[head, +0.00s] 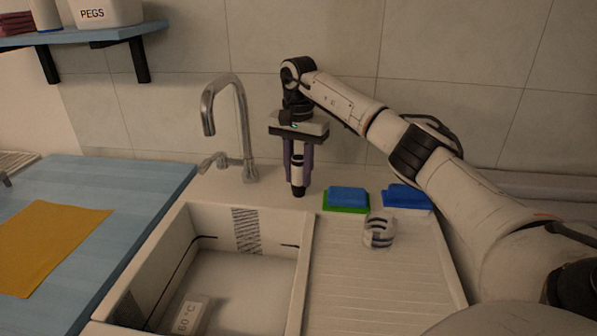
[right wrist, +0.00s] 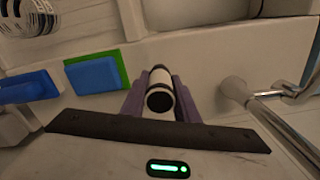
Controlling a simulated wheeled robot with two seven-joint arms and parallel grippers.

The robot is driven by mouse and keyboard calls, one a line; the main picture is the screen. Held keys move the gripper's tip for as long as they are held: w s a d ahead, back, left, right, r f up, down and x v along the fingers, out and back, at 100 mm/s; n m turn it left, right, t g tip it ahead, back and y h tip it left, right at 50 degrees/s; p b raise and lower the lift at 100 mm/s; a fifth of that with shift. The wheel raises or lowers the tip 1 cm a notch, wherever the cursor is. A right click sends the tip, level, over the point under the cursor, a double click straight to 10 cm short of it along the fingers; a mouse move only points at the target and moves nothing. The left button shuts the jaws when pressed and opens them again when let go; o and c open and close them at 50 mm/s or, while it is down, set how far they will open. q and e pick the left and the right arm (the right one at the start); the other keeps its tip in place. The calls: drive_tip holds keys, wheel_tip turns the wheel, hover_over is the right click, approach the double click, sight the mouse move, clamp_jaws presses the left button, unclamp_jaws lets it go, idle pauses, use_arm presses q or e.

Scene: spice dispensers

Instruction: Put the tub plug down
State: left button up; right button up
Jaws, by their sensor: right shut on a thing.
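The tub plug (head: 298,178) looks like a small upright cylinder with black and white bands. My right gripper (head: 298,160) points down and is shut on it, with a purple finger on each side. In the right wrist view the plug (right wrist: 160,88) shows between the fingers (right wrist: 160,100), its round dark end facing the camera. The plug is at the ledge behind the sink, right of the tap. I cannot tell whether its lower end touches the ledge. My left gripper is not in view.
The sink basin (head: 225,270) lies in front, with a label reading 60 °C inside. A tap (head: 240,130) stands left of the gripper. Right are a blue-and-green sponge (head: 347,198), a blue sponge (head: 407,196) and a striped round object (head: 379,230) on the ribbed drainboard (head: 375,290), mostly clear.

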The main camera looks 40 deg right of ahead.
drive_tip(key=o, duration=1)
wheel_tip(320, 180, up, 12)
drive_tip(key=shift+r+p, duration=0.1)
drive_tip(key=shift+p, duration=0.35)
